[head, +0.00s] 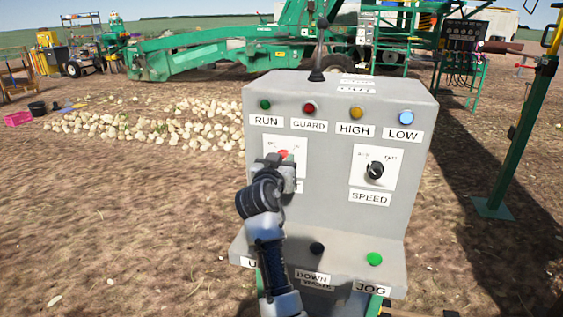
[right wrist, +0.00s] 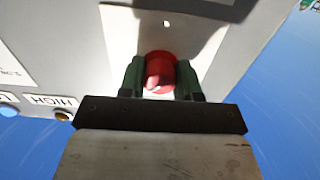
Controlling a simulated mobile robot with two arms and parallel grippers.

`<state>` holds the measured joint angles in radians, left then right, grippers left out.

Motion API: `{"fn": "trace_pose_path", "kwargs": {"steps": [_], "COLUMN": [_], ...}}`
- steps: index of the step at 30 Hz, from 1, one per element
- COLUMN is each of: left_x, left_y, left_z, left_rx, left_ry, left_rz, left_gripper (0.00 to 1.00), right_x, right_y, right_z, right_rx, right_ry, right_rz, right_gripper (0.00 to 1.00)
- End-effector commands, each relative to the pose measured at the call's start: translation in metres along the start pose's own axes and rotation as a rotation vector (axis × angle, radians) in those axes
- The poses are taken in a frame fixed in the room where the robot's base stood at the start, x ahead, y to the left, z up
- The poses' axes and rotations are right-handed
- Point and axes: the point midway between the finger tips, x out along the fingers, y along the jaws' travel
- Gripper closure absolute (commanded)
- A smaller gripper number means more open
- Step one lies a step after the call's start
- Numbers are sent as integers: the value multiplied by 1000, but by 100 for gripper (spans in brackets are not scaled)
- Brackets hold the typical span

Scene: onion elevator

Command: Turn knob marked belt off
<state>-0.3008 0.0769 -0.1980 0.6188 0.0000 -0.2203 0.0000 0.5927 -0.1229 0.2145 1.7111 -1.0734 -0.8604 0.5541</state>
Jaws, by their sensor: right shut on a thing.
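A grey control box (head: 325,215) stands in front of me. A red knob (head: 285,154) sits on a white plate at its upper left, and my right gripper covers its lower part and the label below. In the right wrist view the red knob (right wrist: 160,72) lies between the two dark green fingers. My right gripper (head: 280,165) is shut on the red knob; it also shows in the right wrist view (right wrist: 161,78). The knob's marking is hidden. My left gripper is not in view.
A black SPEED knob (head: 375,170) is to the right on the box. Lamps labelled RUN, GUARD, HIGH and LOW run along the top. A green JOG button (head: 375,259) is on the lower ledge. A lever (head: 318,55) rises from the top. Onions (head: 150,128) lie behind.

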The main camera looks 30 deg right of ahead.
Motion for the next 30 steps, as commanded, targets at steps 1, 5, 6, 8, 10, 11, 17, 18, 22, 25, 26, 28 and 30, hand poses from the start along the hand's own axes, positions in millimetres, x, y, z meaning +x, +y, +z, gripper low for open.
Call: {"fn": "trace_pose_path", "kwargs": {"steps": [1, 5, 6, 8, 10, 11, 17, 18, 22, 25, 26, 28, 30], "left_x": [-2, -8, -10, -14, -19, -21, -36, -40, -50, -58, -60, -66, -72], "left_y": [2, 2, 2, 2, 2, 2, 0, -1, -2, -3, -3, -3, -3], "left_z": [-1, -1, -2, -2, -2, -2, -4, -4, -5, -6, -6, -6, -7], "left_rx": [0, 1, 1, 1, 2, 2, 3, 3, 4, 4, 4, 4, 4], "left_ry": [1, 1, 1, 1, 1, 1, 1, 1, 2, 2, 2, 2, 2], "left_rz": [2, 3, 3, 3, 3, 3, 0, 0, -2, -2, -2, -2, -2], "left_gripper": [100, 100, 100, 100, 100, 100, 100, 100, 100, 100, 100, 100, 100], "right_x": [0, 0, 0, 0, 0, 0, 0, 0, 0, 0, 0, 0, 0], "right_y": [0, 0, 0, 0, 0, 0, 1, 1, 1, 2, 2, 2, 2], "right_z": [-1, -2, -2, -2, -3, -3, -4, -4, -5, -5, -5, -5, -5], "right_rx": [-14, -73, -99, -141, -197, -224, -412, -451, -574, -671, -699, -765, -831], "right_ry": [-1, -1, -2, -2, -1, -1, 0, 0, 0, 1, 1, 1, 1], "right_rz": [0, 0, 0, 0, -1, -1, 0, 0, 0, 0, 0, 0, 0], "right_gripper": [91, 91, 91, 91, 91, 91, 91, 91, 91, 91, 91, 91, 91]}}
